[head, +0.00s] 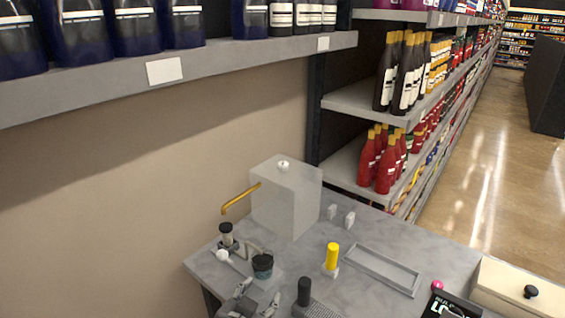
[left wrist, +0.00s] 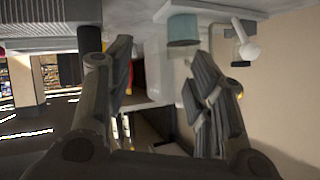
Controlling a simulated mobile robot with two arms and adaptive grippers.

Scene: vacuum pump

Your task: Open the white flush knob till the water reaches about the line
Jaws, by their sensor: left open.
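A white rounded knob (head: 222,256) on a pale stem sits at the left edge of the grey table; it also shows at the upper right in the left wrist view (left wrist: 250,49). A second small white knob (head: 283,165) sits on top of the pale boxy tank (head: 285,197). I cannot tell the water level. A dark teal cup (head: 262,266) stands beside the first knob and also shows in the left wrist view (left wrist: 183,30). My left gripper (head: 257,296) is open and empty in front of the cup, apart from both knobs. My right gripper is not seen.
A golden spout (head: 240,199) reaches left from the tank. A black cylinder (head: 303,291) and a yellow-topped object (head: 332,257) stand to the right of my gripper. An empty shallow tray (head: 409,287) lies further right. A shelf (head: 220,67) with dark bottles overhangs the back left.

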